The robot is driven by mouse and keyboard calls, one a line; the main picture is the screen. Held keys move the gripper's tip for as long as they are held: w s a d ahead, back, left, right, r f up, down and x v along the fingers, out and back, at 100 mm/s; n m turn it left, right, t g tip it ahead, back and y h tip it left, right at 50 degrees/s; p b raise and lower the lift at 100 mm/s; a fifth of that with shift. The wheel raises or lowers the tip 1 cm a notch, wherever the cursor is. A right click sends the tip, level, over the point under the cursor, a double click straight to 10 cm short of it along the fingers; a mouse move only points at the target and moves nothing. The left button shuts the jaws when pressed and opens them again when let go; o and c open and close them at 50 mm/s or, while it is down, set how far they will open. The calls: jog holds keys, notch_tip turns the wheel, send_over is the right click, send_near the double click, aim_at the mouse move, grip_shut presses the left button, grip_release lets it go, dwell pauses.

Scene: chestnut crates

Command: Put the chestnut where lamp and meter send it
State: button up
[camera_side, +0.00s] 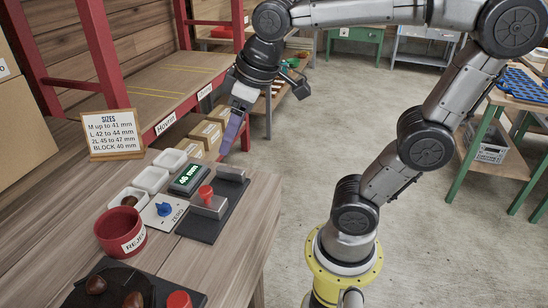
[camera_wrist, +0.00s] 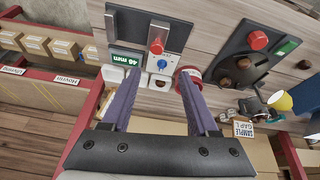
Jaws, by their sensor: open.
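My gripper (camera_side: 236,130) is open and empty above the far edge of the bench; its two purple fingers (camera_wrist: 158,90) stand apart in the wrist view. A brown chestnut (camera_side: 129,201) sits in or at the nearest of the white dishes (camera_side: 150,179). More chestnuts (camera_side: 95,284) lie on a black round plate (camera_side: 78,297) at the front. The meter (camera_side: 189,178) has a lit green display in mm; its last digit is hard to read. A green lit panel (camera_wrist: 287,48) shows beside the black plate in the wrist view; I cannot tell whether it is the lamp.
A red REJECT cup (camera_side: 121,233), a blue knob (camera_side: 164,209), a red knob (camera_side: 206,193) and grey blocks stand close together. A SIZES sign (camera_side: 110,133) stands behind. Cardboard boxes (camera_side: 206,134) line the red rack. A yellow cup (camera_wrist: 281,101) shows in the wrist view.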

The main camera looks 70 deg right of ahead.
jog(key=s+f+m+t, duration=0.1)
jog(key=s+f, duration=0.3)
jog(key=s, duration=0.4)
jog(key=shift+d+f+m, duration=0.25)
jog(key=shift+f+m, duration=0.05)
